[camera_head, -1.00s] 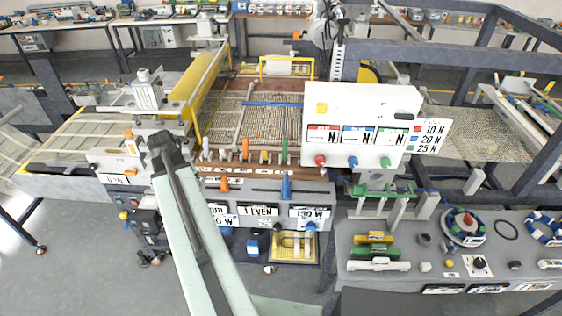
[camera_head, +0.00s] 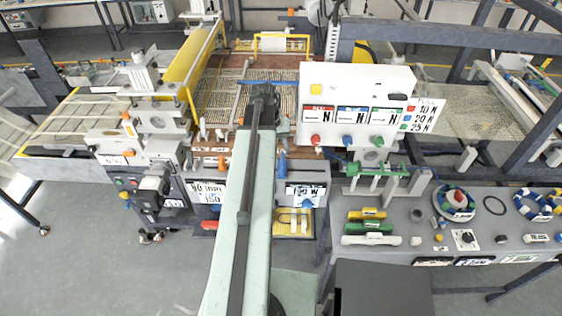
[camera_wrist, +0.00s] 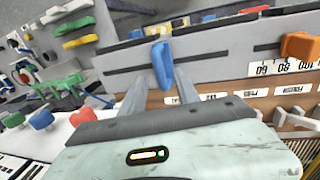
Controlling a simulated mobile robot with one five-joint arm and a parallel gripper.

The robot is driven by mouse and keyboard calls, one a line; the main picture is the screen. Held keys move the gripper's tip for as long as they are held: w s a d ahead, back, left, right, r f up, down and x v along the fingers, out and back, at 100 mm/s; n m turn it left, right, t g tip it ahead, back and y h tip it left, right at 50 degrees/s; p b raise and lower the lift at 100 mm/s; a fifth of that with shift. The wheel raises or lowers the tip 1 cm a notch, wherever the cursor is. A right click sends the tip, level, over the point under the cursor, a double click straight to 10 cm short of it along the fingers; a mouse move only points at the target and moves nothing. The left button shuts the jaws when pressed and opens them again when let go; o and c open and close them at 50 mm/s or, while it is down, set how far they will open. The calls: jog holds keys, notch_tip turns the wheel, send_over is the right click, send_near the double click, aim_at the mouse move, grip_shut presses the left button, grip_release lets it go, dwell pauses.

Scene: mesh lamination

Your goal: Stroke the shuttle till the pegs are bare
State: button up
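My gripper (camera_wrist: 162,84) is open over the front panel. In the wrist view a blue handle (camera_wrist: 161,62) stands between the fingertips, with gaps visible on both sides; whether a finger touches it I cannot tell. The blue handle also shows in the head view (camera_head: 283,165), just right of my arm. White pegs (camera_head: 203,128) stand along the brown rail in front of the woven mesh (camera_head: 226,98); my arm hides part of this row. A blue bar (camera_head: 272,88) lies across the mesh. I cannot tell for sure which part is the shuttle.
An orange handle (camera_wrist: 300,46) sits beside the blue one. A white panel (camera_head: 356,90) with coloured knobs rises at the right. Green hooks (camera_head: 378,170) and a grey shelf (camera_head: 400,215) with several small tools lie right of the front panel. A yellow roller (camera_head: 190,62) is at the left.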

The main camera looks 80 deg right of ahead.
aim_at(282, 159)
jog(key=f+b, duration=0.1)
jog(key=f, duration=0.1)
jog(key=f+b, duration=0.1)
jog(key=shift+s+f, duration=0.35)
jog(key=shift+r, duration=0.1)
grip_shut()
dwell(0.9)
